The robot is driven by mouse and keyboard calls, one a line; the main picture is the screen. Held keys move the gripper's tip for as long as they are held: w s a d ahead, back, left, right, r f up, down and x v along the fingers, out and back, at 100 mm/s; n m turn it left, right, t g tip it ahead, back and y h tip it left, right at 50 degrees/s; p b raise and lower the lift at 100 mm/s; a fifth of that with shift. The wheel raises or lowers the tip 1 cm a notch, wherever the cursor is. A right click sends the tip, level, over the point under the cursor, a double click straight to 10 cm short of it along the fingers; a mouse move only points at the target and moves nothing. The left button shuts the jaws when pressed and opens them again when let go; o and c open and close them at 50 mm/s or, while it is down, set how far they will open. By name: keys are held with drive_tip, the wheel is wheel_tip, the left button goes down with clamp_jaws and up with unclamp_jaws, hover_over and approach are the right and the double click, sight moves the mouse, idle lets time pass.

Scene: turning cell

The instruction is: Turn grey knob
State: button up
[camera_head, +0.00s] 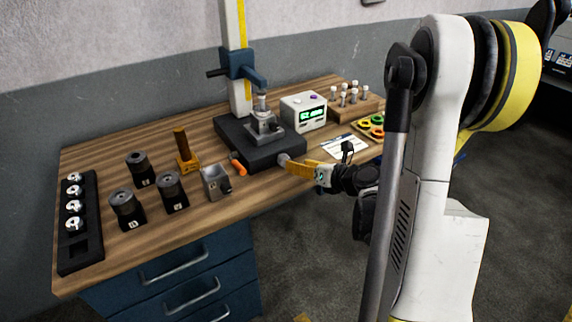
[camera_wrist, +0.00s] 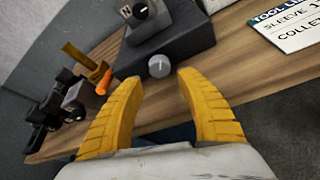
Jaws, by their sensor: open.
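The grey knob (camera_wrist: 159,66) is a round light-grey knob with a dark pointer line, on the front face of a dark base block (camera_wrist: 186,42). In the head view the knob (camera_head: 284,159) shows on the front side of the black base (camera_head: 262,157) of a measuring stand. My gripper (camera_wrist: 158,80) is open, with two yellow ribbed fingers to the left and right of the knob in the wrist view. The fingers look short of the knob, with no contact visible. In the head view my gripper (camera_head: 290,166) is close beside the knob.
A grey block (camera_head: 215,183), dark cylinders (camera_head: 126,208) and a black rack (camera_head: 80,253) stand to the left. A display box (camera_head: 304,112) and a label card (camera_head: 344,146) are to the right.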

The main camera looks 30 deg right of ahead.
sight(284, 161)
drive_tip(key=b+x, duration=0.2)
drive_tip(key=x, duration=0.6)
drive_tip(key=shift+s, duration=0.1)
drive_tip(key=c, duration=0.9)
